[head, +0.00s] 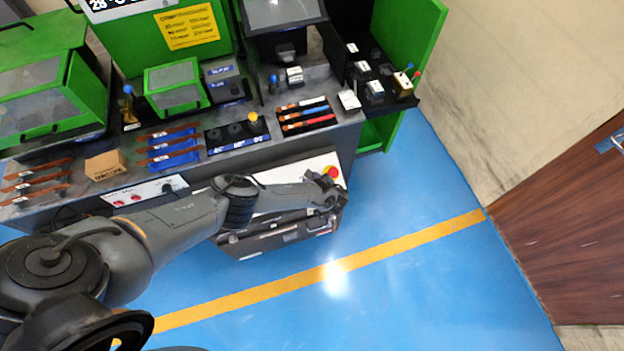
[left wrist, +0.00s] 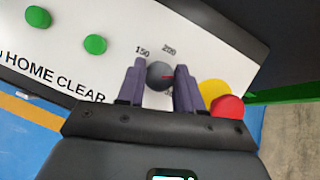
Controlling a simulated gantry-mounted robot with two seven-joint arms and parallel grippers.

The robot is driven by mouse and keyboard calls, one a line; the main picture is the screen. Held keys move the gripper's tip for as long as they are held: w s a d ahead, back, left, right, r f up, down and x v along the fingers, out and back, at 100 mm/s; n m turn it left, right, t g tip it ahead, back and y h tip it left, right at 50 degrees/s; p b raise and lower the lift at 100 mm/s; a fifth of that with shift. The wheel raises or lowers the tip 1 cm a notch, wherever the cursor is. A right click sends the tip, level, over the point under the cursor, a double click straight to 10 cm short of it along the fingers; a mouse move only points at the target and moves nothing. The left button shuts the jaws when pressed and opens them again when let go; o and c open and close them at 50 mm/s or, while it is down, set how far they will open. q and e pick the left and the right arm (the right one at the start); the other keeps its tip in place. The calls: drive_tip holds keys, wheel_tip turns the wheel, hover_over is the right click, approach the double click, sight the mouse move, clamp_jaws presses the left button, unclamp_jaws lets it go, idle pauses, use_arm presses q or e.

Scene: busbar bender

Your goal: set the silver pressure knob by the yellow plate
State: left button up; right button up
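The yellow plate (head: 190,27) is on the green machine at the top of the head view; its printed lines are too small to read surely. In the head view the left gripper (head: 326,190) is at the panel's right end. My right gripper is not in view.
A red button (left wrist: 228,108) on a yellow base is close beside the right finger; it also shows in the head view (head: 332,172). Green buttons (left wrist: 95,44) are left on the panel. The bench above (head: 335,130) holds copper bars and tools. The blue floor is clear.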

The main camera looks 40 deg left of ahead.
use_arm(q)
drive_tip(key=o, duration=0.4)
drive_tip(key=shift+s+d+r, duration=0.15)
drive_tip(key=shift+d+r, duration=0.15)
drive_tip(key=shift+p+v, duration=2)
drive_tip(key=shift+v, duration=2.95)
drive_tip(key=shift+f, duration=0.15)
